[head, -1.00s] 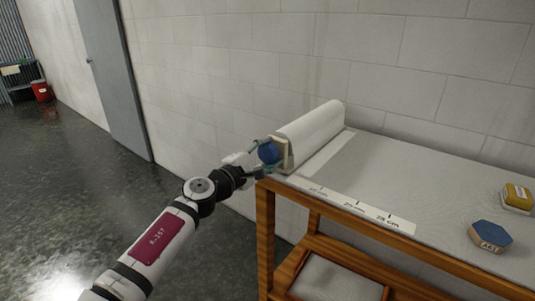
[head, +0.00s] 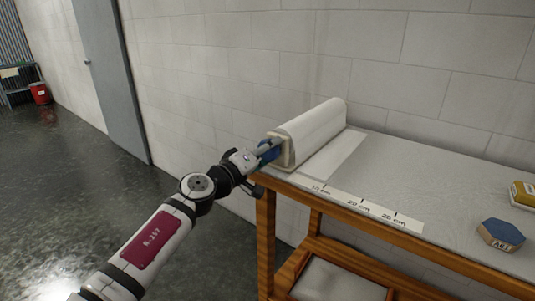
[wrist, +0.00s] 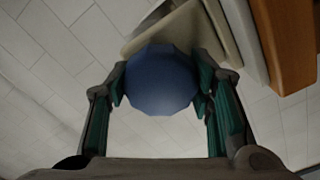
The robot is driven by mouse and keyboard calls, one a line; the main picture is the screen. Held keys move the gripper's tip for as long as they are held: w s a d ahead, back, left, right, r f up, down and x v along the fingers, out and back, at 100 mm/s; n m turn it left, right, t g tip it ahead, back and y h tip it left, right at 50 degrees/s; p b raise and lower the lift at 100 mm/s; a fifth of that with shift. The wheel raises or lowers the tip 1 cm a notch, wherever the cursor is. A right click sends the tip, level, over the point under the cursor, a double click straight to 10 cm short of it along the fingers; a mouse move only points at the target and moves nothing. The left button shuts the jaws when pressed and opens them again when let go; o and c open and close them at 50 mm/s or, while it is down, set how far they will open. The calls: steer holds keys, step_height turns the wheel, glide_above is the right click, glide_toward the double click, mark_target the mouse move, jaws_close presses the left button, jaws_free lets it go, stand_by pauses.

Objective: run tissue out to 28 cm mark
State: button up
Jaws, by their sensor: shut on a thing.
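The white tissue roll (head: 312,128) lies in a holder at the left end of the table. A flat sheet of tissue (head: 335,158) reaches out from it over the tabletop, its edge close to the first mark of the scale strip (head: 365,207). The strip's marks are small and only partly readable. A blue faceted knob (wrist: 161,80) sits on the holder's near end; in the head view my gripper partly covers it. My gripper (head: 268,152) is shut on the knob, with a finger on each side in the wrist view (wrist: 160,88).
The tabletop between the tissue edge and the blocks is clear. A wall is close behind.

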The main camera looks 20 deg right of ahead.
steer(key=m+b, duration=0.1)
steer(key=m, duration=0.1)
steer(key=m+b, duration=0.2)
steer(key=m, duration=0.1)
steer(key=shift+f+m, duration=0.25)
steer(key=shift+m, duration=0.05)
steer(key=m+b, duration=0.4)
steer(key=m, duration=0.1)
steer(key=m+b, duration=0.4)
steer(key=m, duration=0.2)
steer(key=m+b, duration=0.5)
steer(key=m, duration=0.1)
steer(key=shift+b, duration=0.4)
steer(key=m+b, duration=0.4)
steer(key=m, duration=0.1)
steer(key=shift+m, duration=0.3)
steer(key=m+b, duration=0.3)
steer(key=m, duration=0.2)
steer(key=shift+r, duration=0.1)
steer(key=m+b, duration=0.1)
steer(key=m, duration=0.5)
steer(key=shift+b, duration=0.4)
steer(key=m+b, duration=0.2)
steer(key=m, duration=0.3)
steer(key=shift+m, duration=0.4)
steer(key=shift+r, duration=0.1)
